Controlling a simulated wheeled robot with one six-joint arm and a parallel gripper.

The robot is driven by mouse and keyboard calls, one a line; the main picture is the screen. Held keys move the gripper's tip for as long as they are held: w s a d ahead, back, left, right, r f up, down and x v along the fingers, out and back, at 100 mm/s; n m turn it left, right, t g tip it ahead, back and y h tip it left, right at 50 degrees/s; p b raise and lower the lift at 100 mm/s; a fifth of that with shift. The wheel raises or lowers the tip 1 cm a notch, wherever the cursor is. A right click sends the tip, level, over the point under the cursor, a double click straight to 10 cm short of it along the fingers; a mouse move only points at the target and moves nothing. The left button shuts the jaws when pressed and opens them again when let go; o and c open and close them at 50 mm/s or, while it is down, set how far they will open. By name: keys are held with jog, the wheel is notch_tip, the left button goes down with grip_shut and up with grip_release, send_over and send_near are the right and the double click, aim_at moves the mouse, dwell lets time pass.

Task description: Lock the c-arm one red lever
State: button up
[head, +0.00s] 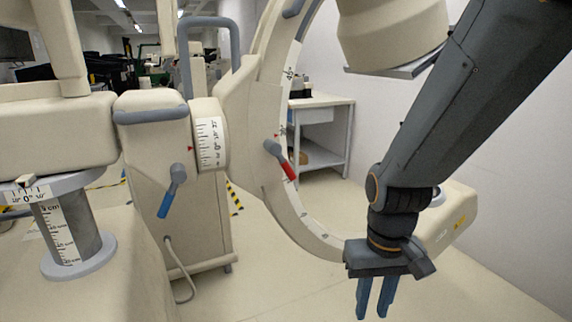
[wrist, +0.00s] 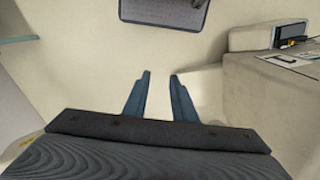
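The red lever (head: 287,168) is on the C-arm's side, at the curved arc (head: 308,232). It has a grey hub and a red handle that slants down to the right. My gripper (head: 375,300) hangs below and to the right of the lever, well apart from it, with its fingers pointing down. In the wrist view my gripper (wrist: 158,78) shows two blue fingers with a clear gap and nothing between them. The red lever is not seen in the wrist view.
A blue lever (head: 172,190) sits on the cart body left of the red one. A white table (head: 318,105) stands behind the arc against the wall. The C-arm's round upper head (head: 390,35) is close to my arm. Floor is open at the lower middle.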

jog(key=shift+w+r, duration=0.15)
jog(key=shift+w, duration=0.05)
jog(key=c, duration=0.3)
jog(key=w+r+p, duration=0.1)
jog(key=w+r, duration=0.3)
jog(key=w+a+r+y+p, duration=0.1)
jog(key=w+r+p, duration=0.1)
jog(key=w+r, duration=0.2)
jog(key=w+r+t+y+p, duration=0.1)
jog(key=w+r, duration=0.3)
jog(key=w, duration=0.1)
jog(key=shift+w+a+r+n, duration=0.25)
jog(key=shift+w+a+n, duration=0.05)
jog(key=shift+w+n, duration=0.1)
grip_shut()
jog(key=w+a+r+n+t+y+p, duration=0.1)
jog(key=w+r+n+t+y+p, duration=0.1)
jog(key=w+r, duration=1.1)
notch_tip(320, 180, up, 4)
jog(key=shift+a+f+y+p, duration=0.1)
jog(key=shift+a+y+p, duration=0.3)
jog(key=shift+p, duration=0.65)
jog(key=shift+d, duration=0.15)
